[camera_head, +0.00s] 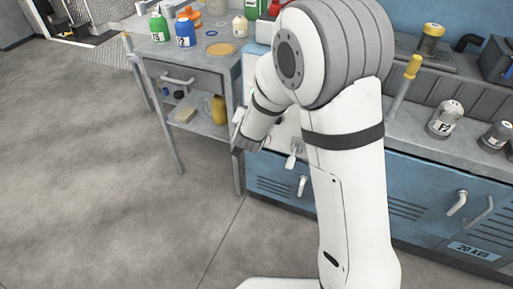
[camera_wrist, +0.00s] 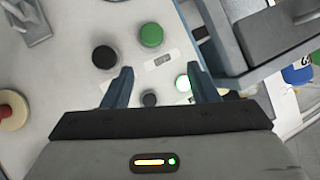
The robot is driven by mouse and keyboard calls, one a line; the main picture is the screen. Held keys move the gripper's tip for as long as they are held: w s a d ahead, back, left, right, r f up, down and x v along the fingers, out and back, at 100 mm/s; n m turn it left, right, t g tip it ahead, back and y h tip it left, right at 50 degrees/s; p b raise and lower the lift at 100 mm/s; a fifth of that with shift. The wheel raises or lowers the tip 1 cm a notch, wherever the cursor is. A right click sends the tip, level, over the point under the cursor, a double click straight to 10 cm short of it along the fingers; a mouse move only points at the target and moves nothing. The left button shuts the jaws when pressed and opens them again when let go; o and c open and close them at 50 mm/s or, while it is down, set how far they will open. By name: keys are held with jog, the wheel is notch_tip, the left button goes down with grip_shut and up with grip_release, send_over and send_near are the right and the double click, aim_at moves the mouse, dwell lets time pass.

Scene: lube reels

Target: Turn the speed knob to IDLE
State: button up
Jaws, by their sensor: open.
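In the wrist view a pale control panel (camera_wrist: 60,75) lies in front of my gripper (camera_wrist: 162,84). The gripper is open, with its two fingers apart and nothing between them in its grip. A larger round black knob (camera_wrist: 104,56) is on the panel, up and left of the left finger. A smaller dark round control (camera_wrist: 149,99) shows between the fingers, partly hidden by the gripper body. I cannot tell which of these is the speed knob, and no IDLE mark is readable. In the head view my arm hides most of the panel.
The panel also carries a green button (camera_wrist: 151,35), a lit green lamp (camera_wrist: 183,82), a red button on a yellow base (camera_wrist: 12,108) and a grey bracket (camera_wrist: 35,20). A grey side table (camera_head: 150,62) with bottles stands left of the blue cabinet (camera_head: 415,190). Floor at left is clear.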

notch_tip(320, 180, down, 18)
jog(key=s+a+m+t+h+b, duration=0.2)
jog(key=a+t+h+b, duration=0.15)
jog(key=h+b, duration=0.35)
jog(key=shift+t+y, duration=0.45)
jog(key=shift+y, duration=0.05)
jog(key=b+x, duration=0.1)
jog(key=x, duration=0.1)
jog(key=b+x, duration=0.1)
jog(key=x, duration=0.2)
jog(key=b+x, duration=0.1)
jog(key=x, duration=0.1)
jog(key=shift+w+d, duration=0.2)
jog(key=shift+d, duration=0.25)
jog(key=shift+c, duration=0.4)
